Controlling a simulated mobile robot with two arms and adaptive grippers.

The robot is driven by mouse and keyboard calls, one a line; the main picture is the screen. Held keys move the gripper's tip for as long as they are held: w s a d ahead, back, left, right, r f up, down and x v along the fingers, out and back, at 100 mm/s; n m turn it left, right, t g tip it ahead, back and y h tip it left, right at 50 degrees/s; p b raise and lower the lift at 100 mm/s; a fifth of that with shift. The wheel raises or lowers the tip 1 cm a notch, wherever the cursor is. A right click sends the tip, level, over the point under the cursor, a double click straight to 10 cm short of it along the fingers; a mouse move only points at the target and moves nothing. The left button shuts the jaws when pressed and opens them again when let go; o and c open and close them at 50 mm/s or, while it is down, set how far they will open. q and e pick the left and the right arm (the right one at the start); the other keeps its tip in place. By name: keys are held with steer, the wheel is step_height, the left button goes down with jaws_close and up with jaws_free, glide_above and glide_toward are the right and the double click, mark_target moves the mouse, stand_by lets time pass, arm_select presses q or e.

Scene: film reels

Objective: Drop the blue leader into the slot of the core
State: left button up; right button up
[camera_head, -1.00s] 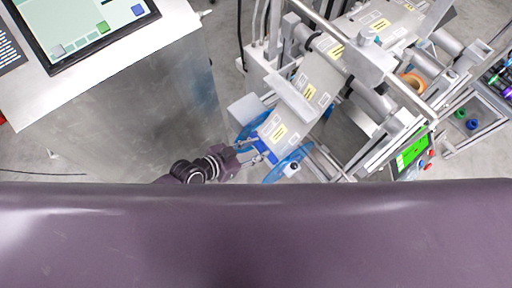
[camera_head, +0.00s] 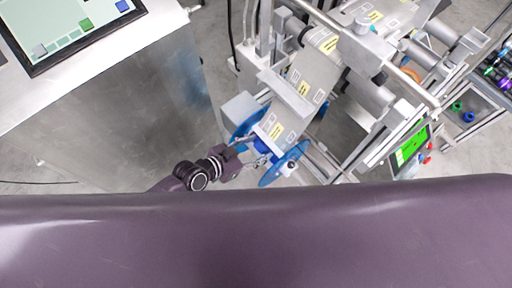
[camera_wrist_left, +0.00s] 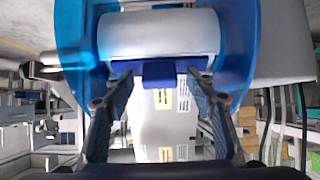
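The blue leader (camera_head: 264,146) is at the end of a pale labelled web (camera_head: 284,122), between two clear-blue reel discs (camera_head: 285,165). In the left wrist view the leader (camera_wrist_left: 172,73) lies against the lower edge of the pale, round core (camera_wrist_left: 160,32). I cannot make out the slot or tell whether the leader is in it. My left gripper (camera_head: 250,152) is at the reel. In the wrist view its fingers (camera_wrist_left: 158,80) stand apart, one on each side of the leader, and look open. My right gripper is not in view.
The web runs up into a metal roller machine (camera_head: 365,45) with a green screen (camera_head: 411,147). A steel cabinet with a touch panel (camera_head: 75,35) stands at left. A cart (camera_head: 470,110) with coloured spools is at far right. Open floor lies between cabinet and machine.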

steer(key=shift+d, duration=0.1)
arm_select(q)
steer(key=shift+a, duration=0.1)
steer(key=v, duration=0.8)
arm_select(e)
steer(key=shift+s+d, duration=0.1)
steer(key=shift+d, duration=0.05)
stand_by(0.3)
